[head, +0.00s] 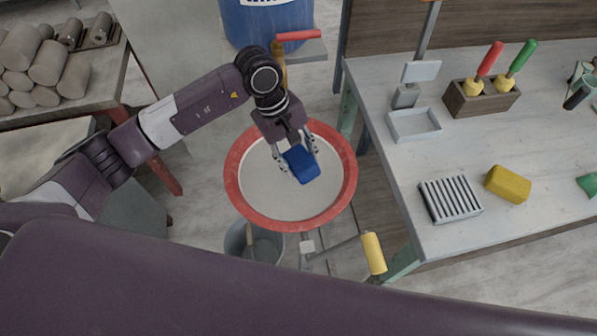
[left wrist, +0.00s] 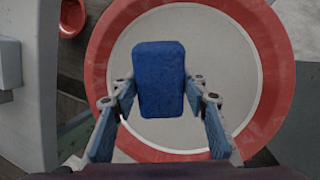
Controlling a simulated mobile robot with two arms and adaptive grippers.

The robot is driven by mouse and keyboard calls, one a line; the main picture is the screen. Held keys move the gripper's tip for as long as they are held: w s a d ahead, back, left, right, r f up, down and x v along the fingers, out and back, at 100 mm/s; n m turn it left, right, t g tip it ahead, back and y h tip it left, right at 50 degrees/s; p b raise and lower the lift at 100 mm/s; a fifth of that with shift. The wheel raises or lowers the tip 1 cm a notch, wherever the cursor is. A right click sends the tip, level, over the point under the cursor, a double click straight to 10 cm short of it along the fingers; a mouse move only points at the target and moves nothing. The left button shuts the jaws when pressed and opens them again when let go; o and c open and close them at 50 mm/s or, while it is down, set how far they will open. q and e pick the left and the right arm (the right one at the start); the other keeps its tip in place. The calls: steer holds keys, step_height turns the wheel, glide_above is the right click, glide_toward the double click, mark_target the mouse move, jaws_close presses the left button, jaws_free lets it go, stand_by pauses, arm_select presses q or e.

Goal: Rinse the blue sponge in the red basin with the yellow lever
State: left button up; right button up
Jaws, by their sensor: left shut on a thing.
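The blue sponge (head: 301,163) is held in my left gripper (head: 298,158), which is shut on it. In the left wrist view the blue sponge (left wrist: 158,79) sits between the two fingers of my left gripper (left wrist: 160,100). It is over the red basin (head: 235,185), which has a red rim and a pale grey inside. The red basin's rim also shows in the left wrist view (left wrist: 277,70). I cannot tell if the sponge touches the inside. The yellow lever (head: 373,253) is at the basin's near right. My right gripper is not in view.
A red-handled lever (head: 298,36) is behind the basin, near a blue barrel (head: 265,20). The worktable (head: 450,150) at right holds a ribbed rack (head: 450,198), a yellow sponge (head: 508,184), a shallow tray (head: 414,124) and a tool block (head: 482,97). A grey bucket (head: 238,236) stands below the basin.

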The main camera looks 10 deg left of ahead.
mark_target(304, 159)
arm_select(q)
steer(key=shift+r+p, duration=0.6)
steer(key=shift+r, duration=1.55)
